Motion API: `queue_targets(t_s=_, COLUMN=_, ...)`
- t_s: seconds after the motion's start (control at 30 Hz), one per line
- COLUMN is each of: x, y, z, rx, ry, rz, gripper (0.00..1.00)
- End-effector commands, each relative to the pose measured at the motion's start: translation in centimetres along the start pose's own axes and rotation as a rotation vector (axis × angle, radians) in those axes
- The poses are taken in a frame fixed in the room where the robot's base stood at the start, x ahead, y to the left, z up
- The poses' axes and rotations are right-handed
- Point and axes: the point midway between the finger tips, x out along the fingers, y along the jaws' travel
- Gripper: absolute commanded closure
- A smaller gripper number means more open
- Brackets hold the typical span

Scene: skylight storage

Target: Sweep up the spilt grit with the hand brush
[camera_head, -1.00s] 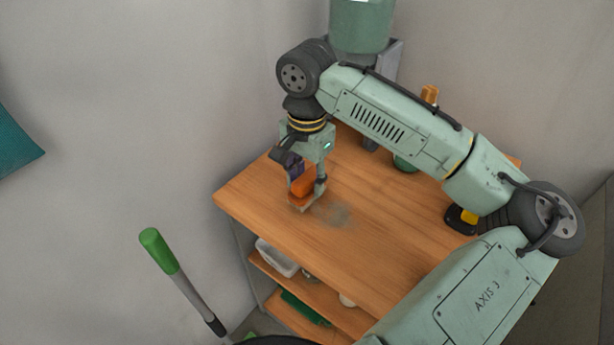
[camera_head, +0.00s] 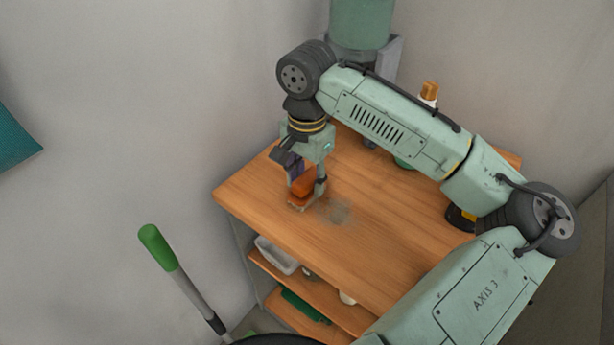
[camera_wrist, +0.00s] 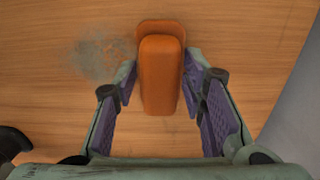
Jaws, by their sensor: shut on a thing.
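The hand brush (camera_wrist: 161,75) has an orange back and fills the middle of the wrist view. My gripper (camera_head: 306,186) is shut on it, with a purple-lined finger on each side. In the head view the brush (camera_head: 299,196) is low at the wooden top, near its left end; whether its bristles touch the wood I cannot tell. The spilt grit (camera_head: 336,211) is a grey-brown smudge just right of the brush. In the wrist view the grit (camera_wrist: 103,58) lies to the brush's left, with its edge close to the brush head.
The wooden top (camera_head: 380,260) is mostly clear in front. A white bottle with an orange cap (camera_head: 429,93) stands behind my arm. Shelves below hold a pale tray (camera_head: 275,256). A green-handled pole (camera_head: 165,255) rises at the left.

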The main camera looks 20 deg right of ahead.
Motion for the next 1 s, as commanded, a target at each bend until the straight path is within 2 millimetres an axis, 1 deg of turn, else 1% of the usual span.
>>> queue_targets(t_s=0.53, x=-0.1, y=4.2, z=-0.2, rx=0.002, ry=0.000, rz=0.000, gripper=1.00)
queue_targets(t_s=0.67, x=-0.1, y=4.5, z=-0.1, rx=0.000, ry=0.000, rz=0.000, gripper=1.00)
queue_targets(t_s=1.0, x=0.0, y=4.4, z=-0.1, rx=0.000, ry=0.000, rz=0.000, gripper=1.00)
